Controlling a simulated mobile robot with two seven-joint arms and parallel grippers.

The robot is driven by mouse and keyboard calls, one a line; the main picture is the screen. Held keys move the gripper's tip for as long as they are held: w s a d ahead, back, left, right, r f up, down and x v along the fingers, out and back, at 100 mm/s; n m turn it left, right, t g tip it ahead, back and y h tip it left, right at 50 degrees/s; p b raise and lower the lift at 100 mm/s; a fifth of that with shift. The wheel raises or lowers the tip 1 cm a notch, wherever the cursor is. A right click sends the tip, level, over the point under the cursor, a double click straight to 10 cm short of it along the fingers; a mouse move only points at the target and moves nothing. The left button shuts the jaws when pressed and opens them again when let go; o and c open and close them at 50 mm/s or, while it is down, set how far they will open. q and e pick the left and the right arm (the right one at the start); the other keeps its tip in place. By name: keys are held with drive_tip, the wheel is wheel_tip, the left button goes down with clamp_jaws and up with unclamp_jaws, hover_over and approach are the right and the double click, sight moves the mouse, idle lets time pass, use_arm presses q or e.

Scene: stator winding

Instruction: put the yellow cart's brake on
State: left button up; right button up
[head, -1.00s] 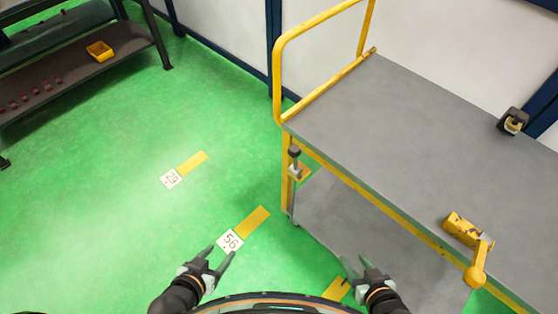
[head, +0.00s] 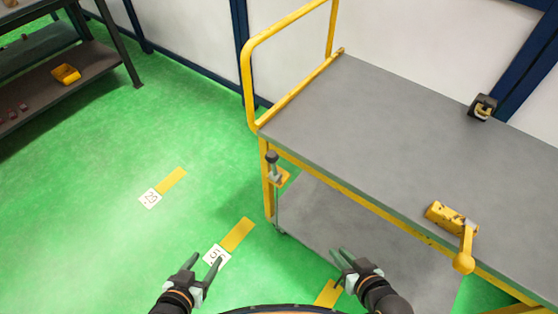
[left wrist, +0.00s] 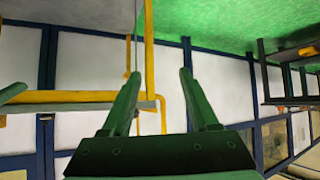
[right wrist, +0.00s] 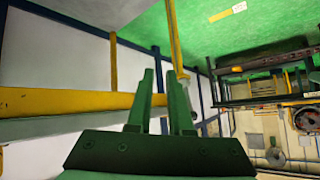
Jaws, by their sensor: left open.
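The yellow cart (head: 262,190) stands on the right in the head view, with a grey top deck, a lower deck and a yellow push rail. An upright lever with a dark knob (head: 272,158) stands at its near left corner post, above a thin rod. I cannot tell from its look whether the brake is on. My left gripper (head: 206,259) is open and empty, left of the cart over the floor. My right gripper (head: 339,251) is empty in front of the cart's near edge, its fingers a narrow gap apart. Neither gripper touches the lever.
A yellow block with a crank handle (head: 462,248) sits at the deck's near edge. A small dark device (head: 483,106) is at its far edge. A dark shelf (head: 100,75) with a yellow bin (head: 66,74) stands upper left. The green floor between is clear.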

drive_tip(key=w+m+b, duration=0.1)
drive_tip(key=w+b, duration=0.1)
drive_tip(key=w+a+f+m+t+y+b, duration=0.1)
drive_tip(key=w+b, duration=0.1)
drive_tip(key=w, duration=0.1)
drive_tip(key=w+f+m+b, duration=0.1)
drive_tip(key=w+b, duration=0.1)
drive_tip(key=w, duration=0.1)
drive_tip(key=shift+a+y, duration=0.25)
drive_tip(key=shift+y, duration=0.15)
clamp_jaws()
use_arm(q)
drive_tip(key=w+d+r+m+t+h+b, duration=0.2)
drive_tip(key=w+r+t+b, duration=0.4)
drive_tip(key=b, duration=0.7)
drive_tip(key=shift+w+d+m+t+h+b, duration=0.35)
drive_tip(key=shift+w+m+t+h, duration=0.4)
drive_tip(key=shift+t, duration=0.55)
use_arm(e)
drive_tip(key=w+a+r+m+t+y, duration=0.3)
drive_tip(key=w+r+y, duration=0.4)
drive_tip(key=w, duration=0.4)
drive_tip(key=shift+w+a+r+m+y, duration=0.3)
drive_tip(key=shift+a+r+m, duration=0.4)
drive_tip(key=shift+r+m, duration=0.25)
use_arm(q)
drive_tip(key=shift+a, duration=0.15)
